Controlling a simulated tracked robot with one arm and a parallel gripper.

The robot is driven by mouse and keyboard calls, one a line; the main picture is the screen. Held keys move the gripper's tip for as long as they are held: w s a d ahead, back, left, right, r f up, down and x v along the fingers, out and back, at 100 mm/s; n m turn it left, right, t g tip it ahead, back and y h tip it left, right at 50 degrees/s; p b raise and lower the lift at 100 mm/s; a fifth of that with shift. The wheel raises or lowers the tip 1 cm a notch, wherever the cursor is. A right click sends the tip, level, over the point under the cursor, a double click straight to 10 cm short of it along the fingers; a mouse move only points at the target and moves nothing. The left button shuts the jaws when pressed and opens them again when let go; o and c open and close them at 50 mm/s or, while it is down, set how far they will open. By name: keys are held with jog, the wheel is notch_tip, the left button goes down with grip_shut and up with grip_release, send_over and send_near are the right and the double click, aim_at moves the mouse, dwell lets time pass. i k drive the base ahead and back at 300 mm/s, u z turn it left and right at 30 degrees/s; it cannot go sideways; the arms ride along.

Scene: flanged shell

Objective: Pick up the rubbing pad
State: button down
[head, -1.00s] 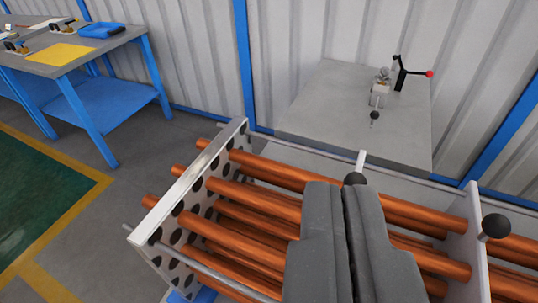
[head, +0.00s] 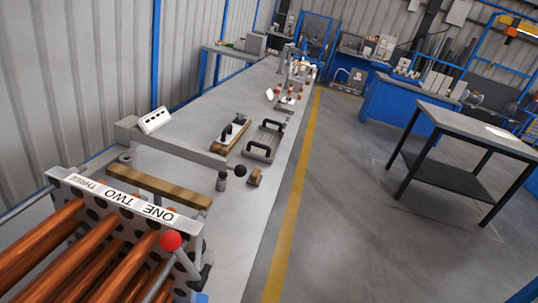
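I cannot tell for certain which thing is the rubbing pad. Two flat, handled pieces lie side by side on the long grey bench (head: 235,228). One is a wooden-edged board with a black handle (head: 230,134). The other is a grey plate with dark handles (head: 264,142), to its right. A small brown block (head: 255,177) lies nearer, close to the bench's right edge. All are small in this view. My gripper is out of the picture, so its state and its distance from them do not show.
A grey bar and a black-knobbed lever (head: 238,171) stand before the handled pieces. The floor right of the bench is clear up to a dark table (head: 470,130).

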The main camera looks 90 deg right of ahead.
aim_at(254, 178)
jog(key=z, duration=1.9)
jog(key=k, duration=0.6)
jog(key=z, duration=0.7)
jog(key=i, duration=2.05)
jog(key=u, duration=0.6)
